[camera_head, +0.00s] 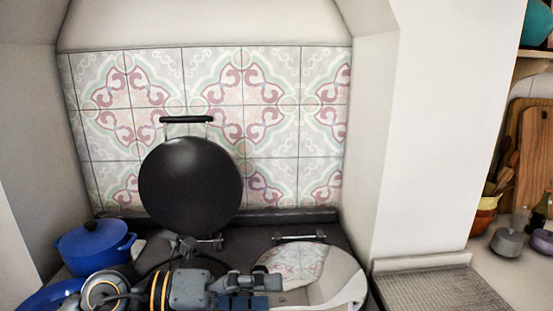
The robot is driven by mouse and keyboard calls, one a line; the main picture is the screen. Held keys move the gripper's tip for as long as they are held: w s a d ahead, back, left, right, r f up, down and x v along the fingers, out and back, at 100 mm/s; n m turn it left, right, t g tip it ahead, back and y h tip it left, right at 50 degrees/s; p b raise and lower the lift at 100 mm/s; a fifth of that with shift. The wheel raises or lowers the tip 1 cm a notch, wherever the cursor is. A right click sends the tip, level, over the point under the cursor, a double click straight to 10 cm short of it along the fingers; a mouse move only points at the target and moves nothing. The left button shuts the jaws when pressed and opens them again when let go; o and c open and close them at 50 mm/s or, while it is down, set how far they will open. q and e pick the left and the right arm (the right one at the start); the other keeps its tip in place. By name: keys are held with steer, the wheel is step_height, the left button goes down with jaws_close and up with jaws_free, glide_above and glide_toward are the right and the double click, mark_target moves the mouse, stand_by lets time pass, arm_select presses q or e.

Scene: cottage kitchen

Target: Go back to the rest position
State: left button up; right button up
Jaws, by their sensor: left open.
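My left gripper (248,288) is low in the head view, at the bottom middle, with its arm coming in from the lower left. It is open, and I see nothing held in it. It is in front of the stove top, below the raised black round lid (190,183) and beside the shiny lid. Its fingers are partly cut off by the bottom edge of the picture. My right gripper is not in view.
A shiny round lid (335,278) lies down on the stove's right side, reflecting the tiles. A blue pot (92,246) stands at the left. A ridged board (435,289) lies right of the alcove wall. Jars and cutting boards (535,155) stand far right.

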arm_select(q)
steer(key=w+a+r+n+t+h, duration=0.2)
steer(key=a+r+n+t+h, duration=0.2)
steer(key=r+n+t, duration=0.55)
steer(key=w+a+f+n+t+y, duration=0.4)
steer(key=a+f+n+t+y, duration=0.25)
steer(key=n+t+y, duration=0.6)
steer(key=a+f+n+g+y, duration=0.4)
steer(key=f+n, duration=0.3)
steer(key=f, duration=0.1)
steer(key=a+f+n+g+y, duration=0.4)
steer(key=a+f+n, duration=0.15)
steer(key=f, duration=0.25)
steer(key=s+f+n+g, duration=0.4)
steer(key=s+f+g, duration=0.8)
steer(key=s+f, duration=1)
step_height(320, 180, down, 29)
steer(key=s+d+g+b, duration=0.1)
steer(key=s+g+b, duration=0.1)
steer(key=b, duration=0.3)
steer(key=s+a+f+b, duration=0.1)
steer(key=s+f+b, duration=0.1)
steer(key=s+f, duration=0.6)
steer(key=s+a+f+g+b, duration=0.1)
steer(key=s+a+f+b, duration=0.1)
steer(key=s+f, duration=0.7)
step_height(320, 180, down, 5)
steer(key=shift+s+f+m+b, duration=0.15)
steer(key=shift+s+m+b, duration=0.15)
steer(key=shift+m+b, duration=0.2)
